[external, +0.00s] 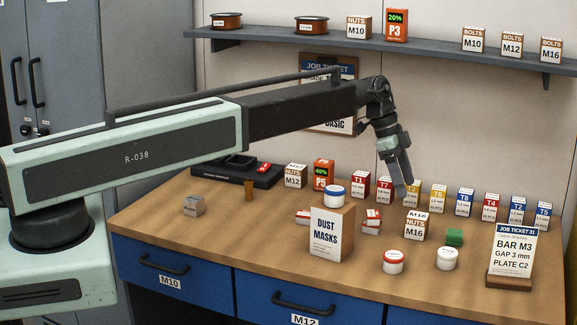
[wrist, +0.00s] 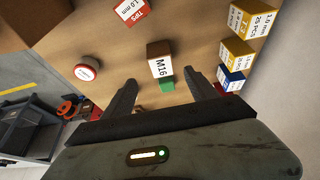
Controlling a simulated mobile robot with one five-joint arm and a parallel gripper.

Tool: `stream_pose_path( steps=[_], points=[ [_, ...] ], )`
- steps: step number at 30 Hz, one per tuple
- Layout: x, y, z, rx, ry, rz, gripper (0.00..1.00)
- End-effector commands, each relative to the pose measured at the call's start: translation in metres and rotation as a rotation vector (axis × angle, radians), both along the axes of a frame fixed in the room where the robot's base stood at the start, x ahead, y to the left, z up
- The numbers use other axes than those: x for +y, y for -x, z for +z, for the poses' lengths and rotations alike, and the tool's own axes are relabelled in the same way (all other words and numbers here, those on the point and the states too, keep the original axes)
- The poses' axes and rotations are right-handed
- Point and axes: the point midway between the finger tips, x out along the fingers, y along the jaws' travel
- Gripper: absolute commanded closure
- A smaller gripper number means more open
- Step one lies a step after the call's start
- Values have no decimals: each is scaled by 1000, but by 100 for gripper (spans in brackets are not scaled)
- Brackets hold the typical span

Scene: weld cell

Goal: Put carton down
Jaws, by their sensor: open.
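The NUTS M16 carton (external: 414,231), white and brown, stands upright on the wooden bench (external: 277,262), right of the middle. My gripper (external: 403,188) points down above and behind it in the external view, clear of the carton. In the wrist view my gripper (wrist: 163,82) has its two fingers spread wide, with nothing held between them. The M16 carton (wrist: 159,62) shows there beyond the gap between the fingertips. Which task carton is meant, the frames do not tell.
A row of small cartons (external: 463,201) lines the back.

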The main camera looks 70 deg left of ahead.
Motion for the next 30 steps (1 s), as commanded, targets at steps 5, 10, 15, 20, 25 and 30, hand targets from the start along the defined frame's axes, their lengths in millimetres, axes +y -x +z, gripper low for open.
stream_pose_path(
  steps=[5,10,15,20,25,30],
  points=[
    [-54,55,-7,89,-3,103,33],
    [-135,166,-15,251,-46,361,33],
    [-181,262,-19,344,-116,621,33],
    [-193,299,-19,368,-152,753,33],
    [-194,301,-19,372,-155,776,33],
    [-194,300,-19,371,-154,775,33]
  ],
)
